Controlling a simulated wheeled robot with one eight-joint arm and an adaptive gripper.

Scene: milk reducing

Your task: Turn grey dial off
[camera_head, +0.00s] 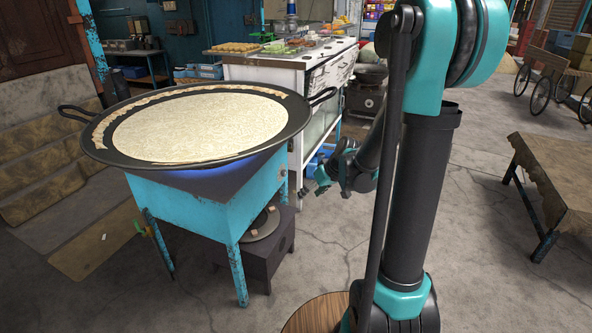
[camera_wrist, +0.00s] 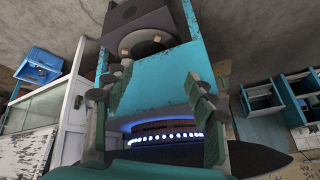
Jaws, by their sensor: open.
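The wide black pan (camera_head: 295,118) full of pale milk (camera_head: 200,124) sits on a worn blue stand (camera_head: 195,205). A blue glow shows under it, and in the wrist view a ring of lit blue-white flames (camera_wrist: 165,136) shows. My gripper (camera_head: 322,176) is in the air to the right of the stand, apart from it. In the wrist view its two fingers (camera_wrist: 152,90) are spread wide with nothing held between them; the stand is beyond them. A small dark round shape (camera_wrist: 124,11) shows on the box under the stand.
A dark box (camera_head: 255,262) with a round plate stands under the stand. A white counter (camera_head: 318,75) with food stands behind, with a blue crate (camera_head: 318,160) near its foot. A cloth-covered table (camera_head: 562,175) is at the right. The floor between is mostly clear.

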